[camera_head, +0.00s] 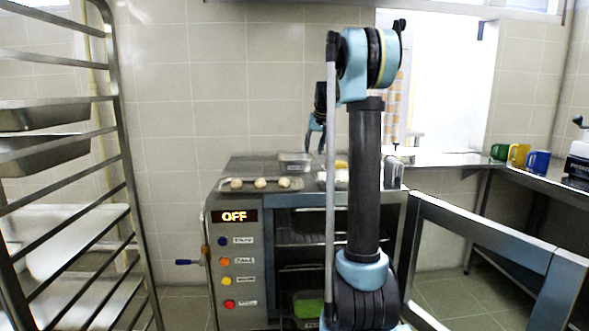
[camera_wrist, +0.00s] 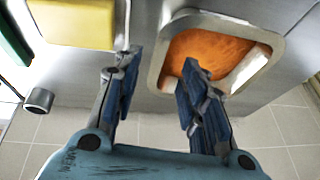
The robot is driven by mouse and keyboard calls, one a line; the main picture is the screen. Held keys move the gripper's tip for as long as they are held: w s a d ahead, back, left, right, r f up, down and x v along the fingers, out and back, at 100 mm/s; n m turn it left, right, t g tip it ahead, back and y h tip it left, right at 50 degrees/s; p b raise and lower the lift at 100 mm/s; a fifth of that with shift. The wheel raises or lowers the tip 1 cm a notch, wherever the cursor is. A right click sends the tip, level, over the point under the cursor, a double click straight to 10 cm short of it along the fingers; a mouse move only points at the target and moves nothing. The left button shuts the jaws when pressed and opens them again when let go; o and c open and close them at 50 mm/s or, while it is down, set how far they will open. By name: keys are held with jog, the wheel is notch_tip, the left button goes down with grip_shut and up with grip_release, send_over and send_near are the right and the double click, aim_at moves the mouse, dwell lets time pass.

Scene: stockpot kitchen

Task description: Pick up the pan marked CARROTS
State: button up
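A metal pan (camera_wrist: 270,42) with a bright rim and orange contents shows at the top right of the wrist view. No CARROTS marking is legible. A small metal pan (camera_head: 294,159) stands on the oven top in the head view; its contents and any label are too small to tell. My gripper (camera_wrist: 160,72) is open, with its two blue fingers spread and nothing between them. The right fingertip overlaps the orange contents in the wrist view; contact cannot be told. In the head view my gripper (camera_head: 316,143) hangs above the oven top, fingers down, right of that pan.
A yellow block (camera_wrist: 75,22) lies left of the fingers in the wrist view. A tray (camera_head: 285,188) with several pale balls is on the oven (camera_head: 237,272). A tall rack (camera_head: 128,170) stands at left. Several mugs (camera_head: 519,153) are on the right counter.

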aim_at(313, 157)
jog(key=x, duration=0.7)
jog(key=shift+w+d, duration=0.1)
jog(key=shift+w, duration=0.15)
jog(key=shift+f, duration=0.15)
jog(key=shift+f, duration=0.25)
dwell(0.4)
grip_shut()
dwell(0.4)
